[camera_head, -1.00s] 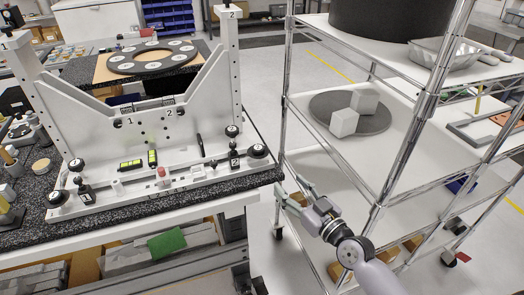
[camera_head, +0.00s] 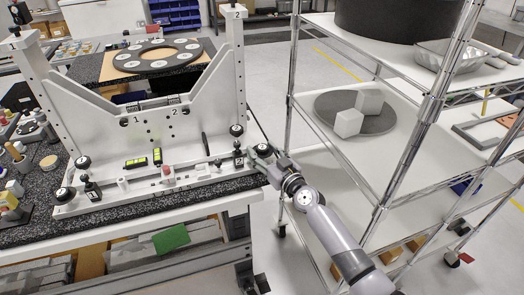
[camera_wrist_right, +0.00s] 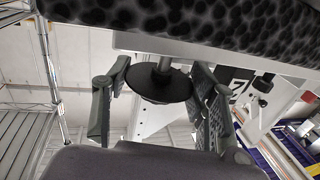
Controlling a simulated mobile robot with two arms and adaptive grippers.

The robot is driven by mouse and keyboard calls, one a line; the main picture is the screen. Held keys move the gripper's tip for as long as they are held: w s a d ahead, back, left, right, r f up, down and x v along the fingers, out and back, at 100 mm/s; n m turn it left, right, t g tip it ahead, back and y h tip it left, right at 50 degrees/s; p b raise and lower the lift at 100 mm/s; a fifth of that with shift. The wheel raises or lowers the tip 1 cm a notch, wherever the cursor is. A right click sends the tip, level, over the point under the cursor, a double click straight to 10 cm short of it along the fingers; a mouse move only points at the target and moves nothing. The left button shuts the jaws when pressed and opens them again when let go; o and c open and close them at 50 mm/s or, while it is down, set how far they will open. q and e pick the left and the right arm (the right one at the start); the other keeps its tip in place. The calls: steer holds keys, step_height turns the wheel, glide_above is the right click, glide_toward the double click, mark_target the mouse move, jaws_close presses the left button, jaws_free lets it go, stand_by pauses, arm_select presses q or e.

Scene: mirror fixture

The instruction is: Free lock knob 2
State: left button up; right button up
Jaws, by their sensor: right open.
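The white mirror fixture (camera_head: 215,100) stands on a speckled dark bench, with posts marked 1 and 2. In the right wrist view a round black knob (camera_wrist_right: 160,84) on a metal stem sits between the fingers of my right gripper (camera_wrist_right: 157,74). The fingers are spread with gaps on both sides, so contact does not show. In the head view my right gripper (camera_head: 258,154) is at the fixture's right front corner and largely hides this knob. A black upright piece (camera_head: 238,160) stands just left of it. A matching round knob (camera_head: 64,194) is at the left end. My left gripper is out of view.
A wire-shelf cart (camera_head: 400,165) stands right of the bench, close beside my right arm. It carries a grey disc (camera_head: 380,122) with two pale blocks. The bench edge (camera_head: 215,192) runs just under the gripper. Small bottles and parts stand along the fixture base.

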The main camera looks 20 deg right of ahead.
steer(key=shift+w+a, duration=0.1)
steer(key=shift+w, duration=0.25)
steer(key=shift+c, duration=0.2)
steer(key=c, duration=1.1)
steer(key=n+y+b, duration=0.1)
steer(key=y+b, duration=0.1)
steer(key=b, duration=0.4)
steer(key=n+g+y+b, duration=0.1)
steer(key=y+b, duration=0.1)
steer(key=b, duration=0.3)
steer(key=shift+f+n+b, duration=0.1)
steer(key=shift+n+b, duration=0.2)
steer(key=shift+b, duration=0.05)
steer(key=shift+r+g+b, duration=0.2)
steer(key=shift+g+b, duration=0.2)
steer(key=shift+b, duration=0.05)
steer(key=o, duration=1.1)
steer(key=shift+o, duration=0.2)
